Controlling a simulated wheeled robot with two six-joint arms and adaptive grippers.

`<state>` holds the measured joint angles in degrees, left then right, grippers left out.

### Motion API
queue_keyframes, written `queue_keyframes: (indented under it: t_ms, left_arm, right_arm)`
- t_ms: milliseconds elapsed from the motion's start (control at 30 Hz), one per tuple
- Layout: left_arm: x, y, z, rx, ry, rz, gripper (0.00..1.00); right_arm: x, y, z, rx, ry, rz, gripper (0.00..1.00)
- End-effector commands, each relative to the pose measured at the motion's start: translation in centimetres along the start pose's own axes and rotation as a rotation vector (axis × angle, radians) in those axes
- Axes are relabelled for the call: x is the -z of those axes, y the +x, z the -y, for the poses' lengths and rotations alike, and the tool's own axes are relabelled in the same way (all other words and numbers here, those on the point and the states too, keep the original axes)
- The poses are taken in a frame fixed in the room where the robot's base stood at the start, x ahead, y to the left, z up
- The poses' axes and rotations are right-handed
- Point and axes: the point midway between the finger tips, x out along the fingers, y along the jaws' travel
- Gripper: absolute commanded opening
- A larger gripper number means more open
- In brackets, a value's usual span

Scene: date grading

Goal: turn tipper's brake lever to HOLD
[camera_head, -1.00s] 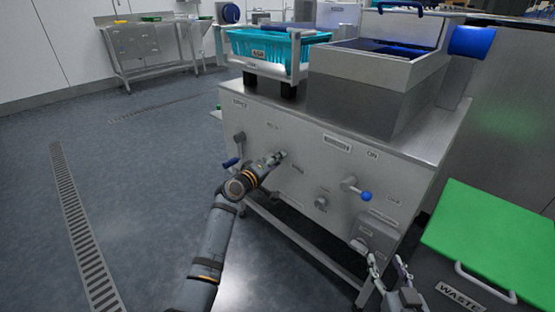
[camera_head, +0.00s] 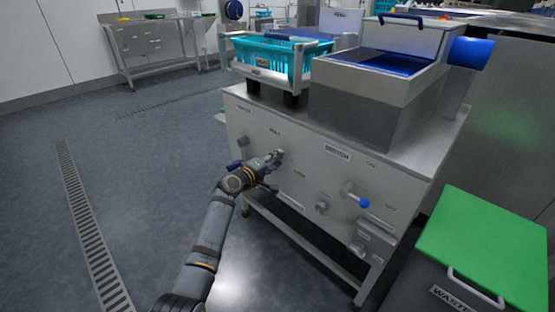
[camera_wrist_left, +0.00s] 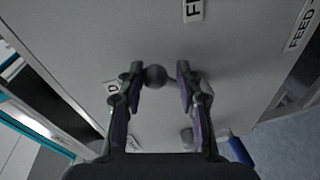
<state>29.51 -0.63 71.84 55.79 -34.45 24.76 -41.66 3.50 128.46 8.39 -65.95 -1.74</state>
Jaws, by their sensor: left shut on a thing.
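The tipper's steel front panel (camera_head: 300,165) faces me in the head view. My left gripper (camera_head: 273,157) is at the panel's left part. The lever's arm is mostly hidden. My right gripper is not in view.
A blue-ball lever (camera_head: 363,202) is further right. A teal crate (camera_head: 276,63) sits in a frame above the panel. A green-lidded waste bin (camera_head: 484,248) stands at right. The floor at left is clear.

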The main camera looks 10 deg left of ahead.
Motion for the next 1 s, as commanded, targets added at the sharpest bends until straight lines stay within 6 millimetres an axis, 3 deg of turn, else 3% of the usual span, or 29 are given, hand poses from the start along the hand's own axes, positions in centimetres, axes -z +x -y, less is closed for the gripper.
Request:
queue_keyframes:
  t_ms: [33,400,1000]
  left_arm:
    - [1.1,-0.2,-1.2,0.0,-0.022,-0.01,0.0]
    - [3.4,-0.1,-1.6,0.037,-0.366,0.047,0.0]
    - [5.6,0.2,-1.1,0.076,-0.703,0.103,0.0]
  right_arm:
    - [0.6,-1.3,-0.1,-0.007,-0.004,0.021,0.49]
    - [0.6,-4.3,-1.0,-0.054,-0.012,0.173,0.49]
    - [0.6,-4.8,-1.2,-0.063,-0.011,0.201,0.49]
